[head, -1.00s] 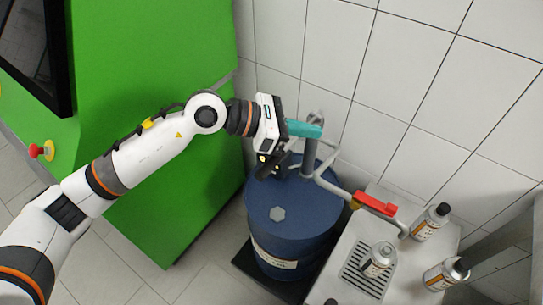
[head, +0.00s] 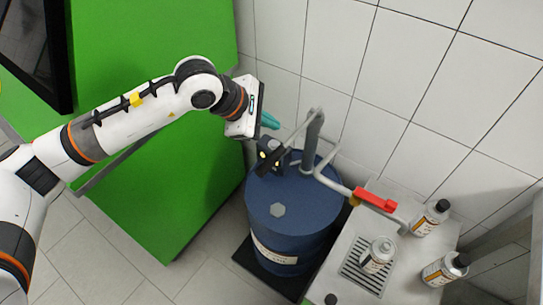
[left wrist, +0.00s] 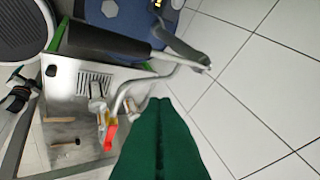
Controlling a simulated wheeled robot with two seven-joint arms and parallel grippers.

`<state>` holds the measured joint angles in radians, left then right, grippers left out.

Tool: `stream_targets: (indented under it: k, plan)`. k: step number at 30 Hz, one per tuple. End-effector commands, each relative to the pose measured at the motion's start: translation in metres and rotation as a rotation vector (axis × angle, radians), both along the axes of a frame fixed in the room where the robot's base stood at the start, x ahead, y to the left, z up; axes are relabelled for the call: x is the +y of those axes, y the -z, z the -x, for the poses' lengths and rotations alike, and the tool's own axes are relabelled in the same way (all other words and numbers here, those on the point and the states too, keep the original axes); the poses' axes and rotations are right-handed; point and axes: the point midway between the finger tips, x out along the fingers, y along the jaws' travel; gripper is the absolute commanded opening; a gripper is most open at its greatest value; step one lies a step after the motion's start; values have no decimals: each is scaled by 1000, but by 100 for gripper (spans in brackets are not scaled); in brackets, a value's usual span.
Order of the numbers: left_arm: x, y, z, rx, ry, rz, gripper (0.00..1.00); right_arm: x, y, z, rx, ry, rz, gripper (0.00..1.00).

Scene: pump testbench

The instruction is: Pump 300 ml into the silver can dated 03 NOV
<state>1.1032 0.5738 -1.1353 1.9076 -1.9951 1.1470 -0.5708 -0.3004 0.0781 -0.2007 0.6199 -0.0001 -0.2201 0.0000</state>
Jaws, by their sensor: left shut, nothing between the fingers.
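My left gripper (head: 270,121) has teal fingers, closed and empty, above and left of the pump post; its fingers also show in the left wrist view (left wrist: 160,145). The pump lever has a black grip (head: 270,161), also in the left wrist view (left wrist: 105,42); the fingers appear apart from it. The pump (head: 312,140) stands on a blue drum (head: 300,232). Its spout carries a red valve handle (head: 376,202). A silver can (head: 378,253) stands upright on the grate below. Two more silver cans (head: 430,218) (head: 443,271) stand at the right. Their dates are unreadable. My right gripper is not in view.
The metal bench (head: 345,235) with its drip grate (head: 358,277) stands right of the drum. A green cabinet (head: 160,90) is at left, and a tiled wall (head: 400,80) is behind. A small box with lit dots (head: 266,148) sits by the pump.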

Motion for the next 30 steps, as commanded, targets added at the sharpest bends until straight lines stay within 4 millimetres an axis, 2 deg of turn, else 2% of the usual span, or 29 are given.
stream_targets:
  k: [10, 12, 15, 30]
  plan:
    - [3, 50, 5, 4, -1, -1, 0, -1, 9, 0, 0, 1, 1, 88]
    - [3, 65, 5, 1, 0, 1, 0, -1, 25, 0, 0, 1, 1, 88]
    - [4, 72, 6, 1, 0, 1, 0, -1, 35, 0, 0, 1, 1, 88]
    - [4, 74, 7, 1, 0, 1, 0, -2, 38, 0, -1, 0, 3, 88]
